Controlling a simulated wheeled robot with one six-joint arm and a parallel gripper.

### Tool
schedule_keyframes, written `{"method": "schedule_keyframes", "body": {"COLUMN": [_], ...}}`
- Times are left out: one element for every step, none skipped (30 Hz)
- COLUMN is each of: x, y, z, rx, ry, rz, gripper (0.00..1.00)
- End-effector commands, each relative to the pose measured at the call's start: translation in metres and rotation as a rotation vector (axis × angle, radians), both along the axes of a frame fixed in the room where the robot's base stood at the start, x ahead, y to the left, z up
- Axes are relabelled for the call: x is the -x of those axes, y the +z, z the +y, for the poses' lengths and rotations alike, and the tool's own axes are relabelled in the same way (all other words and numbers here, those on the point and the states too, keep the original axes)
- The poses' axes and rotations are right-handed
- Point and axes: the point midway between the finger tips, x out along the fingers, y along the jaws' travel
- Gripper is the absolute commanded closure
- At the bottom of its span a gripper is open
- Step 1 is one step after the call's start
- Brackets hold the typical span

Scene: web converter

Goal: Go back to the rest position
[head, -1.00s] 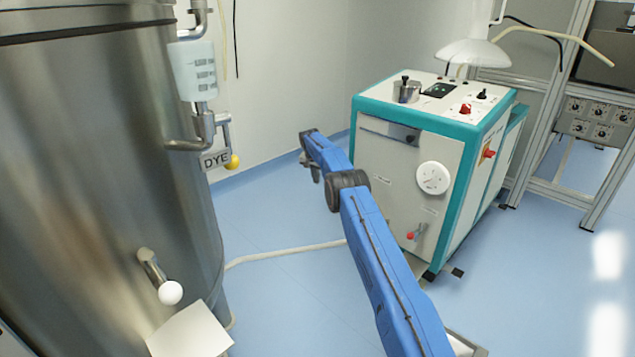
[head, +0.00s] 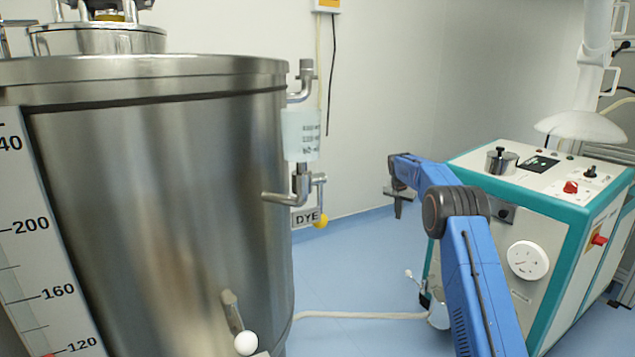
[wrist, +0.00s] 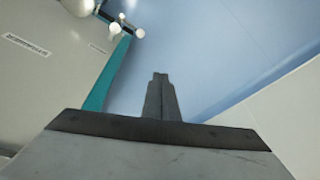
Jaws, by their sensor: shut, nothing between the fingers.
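My blue arm (head: 478,290) rises from the lower right of the head view and bends at a dark joint. My gripper (head: 398,208) hangs at its far end, small in the head view, over the floor between the steel tank and the teal-edged machine. In the wrist view my gripper (wrist: 161,76) points away over blue floor, its two fingers together with nothing between them. No held object shows.
The large steel tank (head: 170,190) with a level scale fills the left. Its DYE valve (head: 320,220) has a yellow knob. The teal-edged machine (head: 470,172) stands right, partly behind my arm. A pale hose (head: 360,315) crosses the blue floor.

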Motion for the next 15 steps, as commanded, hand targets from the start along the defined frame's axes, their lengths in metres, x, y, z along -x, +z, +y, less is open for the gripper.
{"method": "schedule_keyframes", "body": {"x": [0.011, 0.018, 0.026, 0.033, 0.040, 0.050, 0.057, 0.065, 0.075, 0.082, 0.090, 0.101, 0.109, 0.117, 0.129], "y": [0.018, 0.027, 0.038, 0.046, 0.055, 0.065, 0.073, 0.081, 0.091, 0.098, 0.106, 0.115, 0.121, 0.128, 0.137], "z": [0.002, 0.003, 0.004, 0.005, 0.006, 0.007, 0.008, 0.009, 0.011, 0.012, 0.013, 0.014, 0.015, 0.016, 0.017], "rx": [0.000, 0.000, 0.001, 0.001, 0.002, 0.003, 0.003, 0.003, 0.004, 0.004, 0.004, 0.005, 0.005, 0.005, 0.006], "ry": [0.010, 0.018, 0.028, 0.034, 0.041, 0.052, 0.059, 0.065, 0.075, 0.082, 0.090, 0.098, 0.105, 0.113, 0.122], "rz": [-0.004, -0.005, -0.005, -0.005, -0.008, -0.007, -0.008, -0.010, -0.011, -0.011, -0.013, -0.015, -0.014, -0.017, -0.018], "gripper": [1.00, 1.00, 1.00, 1.00, 1.00, 1.00, 1.00, 1.00, 1.00, 1.00, 1.00, 1.00, 1.00, 1.00, 1.00]}}
